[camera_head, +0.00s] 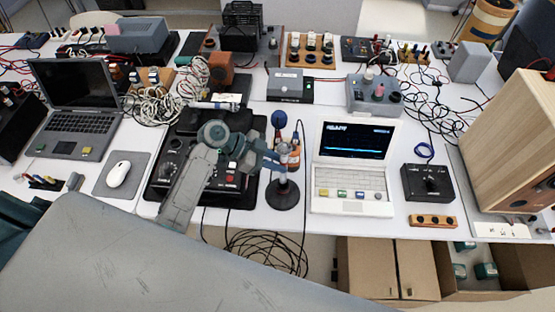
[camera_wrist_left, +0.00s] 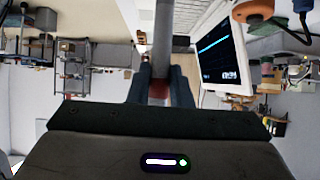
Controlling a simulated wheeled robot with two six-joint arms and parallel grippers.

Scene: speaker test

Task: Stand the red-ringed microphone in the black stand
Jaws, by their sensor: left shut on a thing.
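The microphone has a blue head (camera_head: 279,120) that shows above my left gripper (camera_head: 283,162), in the head view. My left gripper is shut on its body, and the microphone looks upright. In the left wrist view a red ring (camera_wrist_left: 158,88) shows between the fingers, with a grey shaft running to the top edge. The black stand (camera_head: 282,196) has its round base directly below the gripper, near the table's front edge. My gripper hides part of the microphone. I cannot tell whether its lower end is inside the stand. My right gripper is not in view.
An open white laptop (camera_head: 352,170) stands just right of the stand. Orange bottle-like things (camera_head: 292,150) are close behind the gripper. A black device (camera_head: 180,160) lies under my left arm. Coiled black cables (camera_head: 265,248) hang below the table's front edge.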

